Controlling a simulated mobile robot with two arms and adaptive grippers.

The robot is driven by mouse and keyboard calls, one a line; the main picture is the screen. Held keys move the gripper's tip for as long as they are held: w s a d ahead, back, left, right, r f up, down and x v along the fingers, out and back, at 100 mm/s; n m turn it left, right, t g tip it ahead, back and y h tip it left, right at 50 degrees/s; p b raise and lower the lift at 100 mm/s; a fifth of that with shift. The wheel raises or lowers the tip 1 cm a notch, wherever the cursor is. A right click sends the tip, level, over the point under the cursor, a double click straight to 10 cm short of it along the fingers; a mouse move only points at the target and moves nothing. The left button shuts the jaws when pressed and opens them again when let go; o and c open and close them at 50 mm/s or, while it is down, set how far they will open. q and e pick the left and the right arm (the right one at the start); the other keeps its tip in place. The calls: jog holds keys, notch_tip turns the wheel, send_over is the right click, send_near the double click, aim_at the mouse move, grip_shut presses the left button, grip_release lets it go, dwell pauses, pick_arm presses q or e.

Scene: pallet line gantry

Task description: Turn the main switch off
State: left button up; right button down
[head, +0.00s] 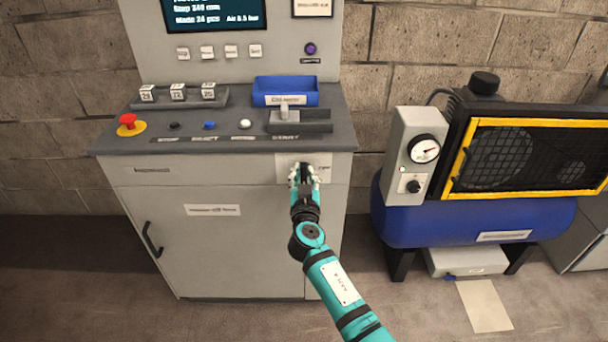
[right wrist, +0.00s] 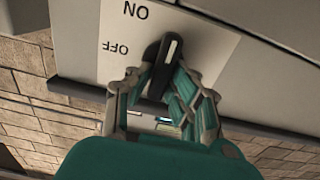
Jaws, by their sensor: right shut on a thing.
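The main switch shows in the right wrist view as a black handle (right wrist: 168,58) with a white line near one end. It sits on a white plate (right wrist: 125,65) with the words ON and OFF, upside down in that picture. The marked end points up and slightly right there. My right gripper (right wrist: 158,85) is shut on the handle, its fingers on either side. In the head view the plate (head: 322,160) is on the cabinet's front below the console edge, and my right gripper (head: 303,174) covers the handle. My left gripper is in neither view.
The console top holds a red emergency button (head: 128,121), several small buttons, a blue bin (head: 285,92) and a grey rack (head: 180,97). A cabinet door (head: 205,240) with a black handle is below. A blue compressor (head: 470,215) stands at the right. The floor left of the cabinet is clear.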

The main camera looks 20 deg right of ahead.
jog(key=shift+n, duration=0.3)
jog(key=n+b, duration=0.2)
jog(key=n, duration=0.1)
jog(key=shift+a+f, duration=0.1)
jog(key=shift+a, duration=0.05)
jog(key=n, duration=0.9)
jog(key=f+n, duration=0.1)
jog(key=n, duration=0.4)
jog(key=shift+w+a, duration=0.15)
jog(key=shift+a, duration=0.2)
jog(key=shift+n, duration=0.3)
jog(key=c, duration=1.2)
grip_release()
jog(key=shift+c, duration=0.2)
